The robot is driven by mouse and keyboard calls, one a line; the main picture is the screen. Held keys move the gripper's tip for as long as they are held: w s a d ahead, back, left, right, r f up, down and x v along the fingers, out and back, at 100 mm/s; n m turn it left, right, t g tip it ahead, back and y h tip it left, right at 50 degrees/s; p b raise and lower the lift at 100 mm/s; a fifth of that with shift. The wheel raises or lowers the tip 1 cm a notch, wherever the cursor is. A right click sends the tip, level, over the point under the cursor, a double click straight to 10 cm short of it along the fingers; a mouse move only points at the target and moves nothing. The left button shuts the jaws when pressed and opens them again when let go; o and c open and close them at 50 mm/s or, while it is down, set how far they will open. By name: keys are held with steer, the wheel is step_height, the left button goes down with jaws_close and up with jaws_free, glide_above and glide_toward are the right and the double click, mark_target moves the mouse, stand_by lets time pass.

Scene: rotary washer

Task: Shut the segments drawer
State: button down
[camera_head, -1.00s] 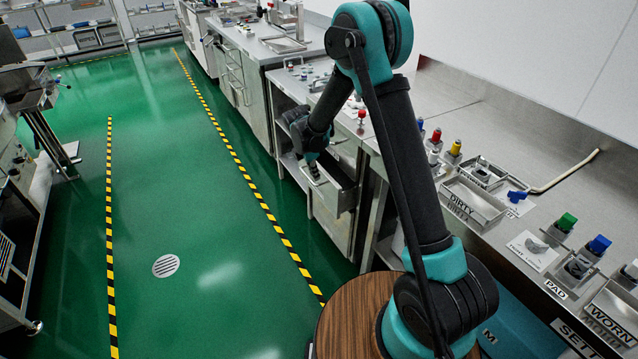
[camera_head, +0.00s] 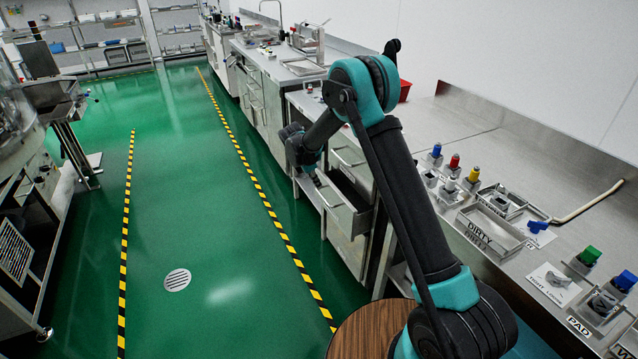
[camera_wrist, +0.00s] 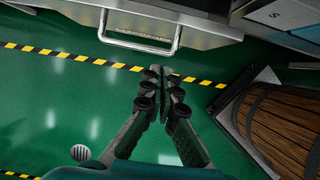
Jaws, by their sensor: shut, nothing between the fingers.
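An open steel drawer (camera_head: 346,221) sticks out of the bench front in the head view; I take it as the segments drawer, though no label on it is readable. A drawer front with a bar handle (camera_wrist: 142,46) spans the top of the wrist view. My gripper (camera_wrist: 163,72) is shut and empty. Its fingertips lie just below and right of the handle in the picture, over the green floor, with no visible contact. In the head view my gripper (camera_head: 318,178) is small, dark and partly lost against the drawer. The drawer's contents are not clear.
A steel bench with a DIRTY tray (camera_head: 490,236) and coloured-topped parts runs along the right. A yellow-black floor stripe (camera_head: 262,205) runs beside the bench. More benches stand farther back.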

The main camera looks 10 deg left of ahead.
mark_target(332, 191)
steer(key=x, duration=0.7)
steer(key=shift+w+d, duration=0.3)
steer(key=shift+d, duration=0.2)
steer(key=shift+w+d, duration=0.35)
steer(key=shift+d, duration=0.2)
steer(key=shift+w+d, duration=0.45)
steer(key=shift+d, duration=0.15)
